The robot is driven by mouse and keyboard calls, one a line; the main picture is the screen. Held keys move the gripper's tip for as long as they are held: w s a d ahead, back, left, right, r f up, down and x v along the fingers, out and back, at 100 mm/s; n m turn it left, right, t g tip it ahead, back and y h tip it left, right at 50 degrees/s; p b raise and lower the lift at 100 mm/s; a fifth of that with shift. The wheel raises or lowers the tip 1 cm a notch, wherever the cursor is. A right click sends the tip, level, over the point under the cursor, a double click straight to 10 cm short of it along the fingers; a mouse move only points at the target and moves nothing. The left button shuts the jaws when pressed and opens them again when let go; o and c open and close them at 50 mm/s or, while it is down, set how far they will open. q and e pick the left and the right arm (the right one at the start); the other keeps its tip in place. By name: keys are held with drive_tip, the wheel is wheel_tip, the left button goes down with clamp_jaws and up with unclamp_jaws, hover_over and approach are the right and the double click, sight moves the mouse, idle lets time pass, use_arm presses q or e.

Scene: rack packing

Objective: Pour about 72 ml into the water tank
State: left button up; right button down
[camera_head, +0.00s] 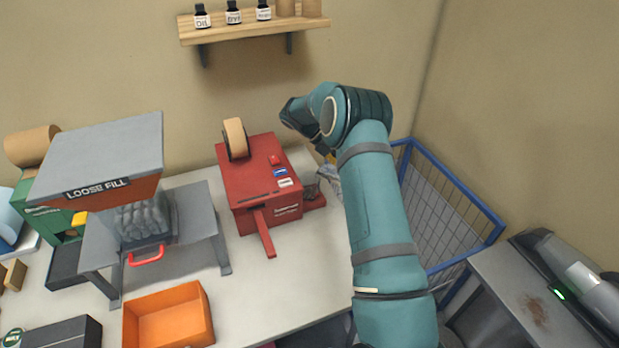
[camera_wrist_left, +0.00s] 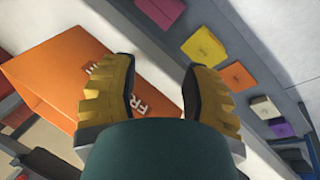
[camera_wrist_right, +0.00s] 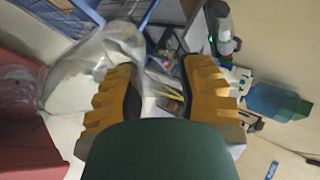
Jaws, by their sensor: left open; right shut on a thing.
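The red tape machine (camera_head: 262,185) stands on the white table with a tape roll on top; it also shows in the right wrist view (camera_wrist_right: 35,140). A clear part (camera_wrist_right: 14,88), perhaps the water tank, sits at its edge. My right gripper (camera_wrist_right: 158,90) is beside the machine, mostly hidden by its own arm in the head view. It is shut on a clear, jug-like vessel (camera_wrist_right: 88,68), tilted in the right wrist view. The liquid level cannot be told. My left gripper (camera_wrist_left: 160,85) is open and empty, outside the head view.
An orange bin (camera_head: 168,318) and the loose fill stand (camera_head: 100,160) are to the left. A blue wire cage (camera_head: 450,215) stands off the table's right side. A shelf (camera_head: 250,30) hangs above. The table is clear in front of the red machine.

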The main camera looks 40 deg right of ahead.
drive_tip(key=shift+w+a+r, duration=0.1)
drive_tip(key=shift+w+a, duration=0.05)
drive_tip(key=shift+w, duration=0.05)
drive_tip(key=shift+w+a+r+g+h+p, duration=0.25)
drive_tip(key=shift+r+g+h+p, duration=0.15)
drive_tip(key=shift+p, duration=0.4)
idle(0.9)
drive_tip(key=f+b, duration=0.1)
drive_tip(key=b, duration=0.1)
drive_tip(key=s+d+f+t+y+b, duration=0.1)
drive_tip(key=b, duration=0.1)
drive_tip(key=shift+s+f, duration=0.1)
drive_tip(key=shift+s+d+t+y+p, duration=0.2)
drive_tip(key=shift+t+y+p, duration=0.25)
drive_tip(key=shift+p, duration=0.4)
drive_tip(key=shift+s+d+f+t+y+p, duration=0.25)
drive_tip(key=shift+t+p, duration=0.1)
drive_tip(key=shift+t, duration=0.1)
drive_tip(key=shift+s+d+f+t+y+p, duration=0.35)
drive_tip(key=shift+s+d+t+y+p, duration=0.1)
drive_tip(key=shift+s+d, duration=0.2)
drive_tip(key=shift+s+d+f+t+y+p, duration=0.35)
drive_tip(key=shift+s+d+p, duration=0.05)
drive_tip(key=shift+s+d, duration=0.2)
drive_tip(key=shift+s+f+t, duration=0.1)
drive_tip(key=shift+f+t, duration=0.15)
drive_tip(key=shift+t, duration=0.05)
